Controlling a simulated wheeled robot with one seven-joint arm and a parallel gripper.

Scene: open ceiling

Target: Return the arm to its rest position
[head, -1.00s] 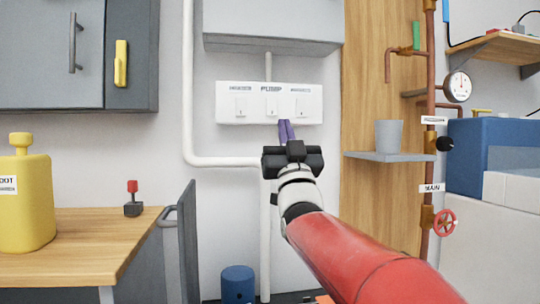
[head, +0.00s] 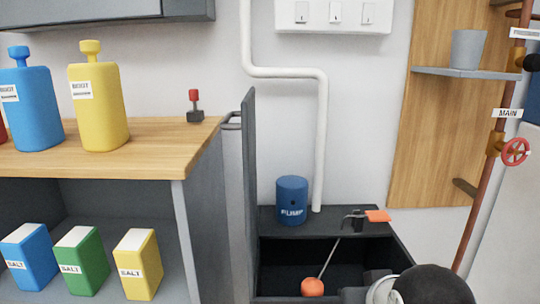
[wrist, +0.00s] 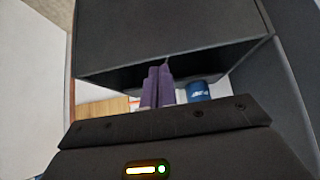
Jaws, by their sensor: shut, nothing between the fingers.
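My gripper (wrist: 158,72) shows in the wrist view, its two purple fingers side by side and shut with nothing between them. Dark panels lie beyond the fingertips, and the blue pump (wrist: 198,91) shows just right of the fingers. In the head view only part of my arm shows, low at the right, in white, grey and black. The fingers cannot be made out there.
In the head view a dark open tank (head: 385,222) holds an orange float (head: 312,287); the blue pump (head: 291,200) stands on its back ledge. An open grey door (head: 249,195) stands at its left. A wooden counter (head: 150,150) carries bottles. A shelf (head: 465,72) holds a grey cup (head: 468,49).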

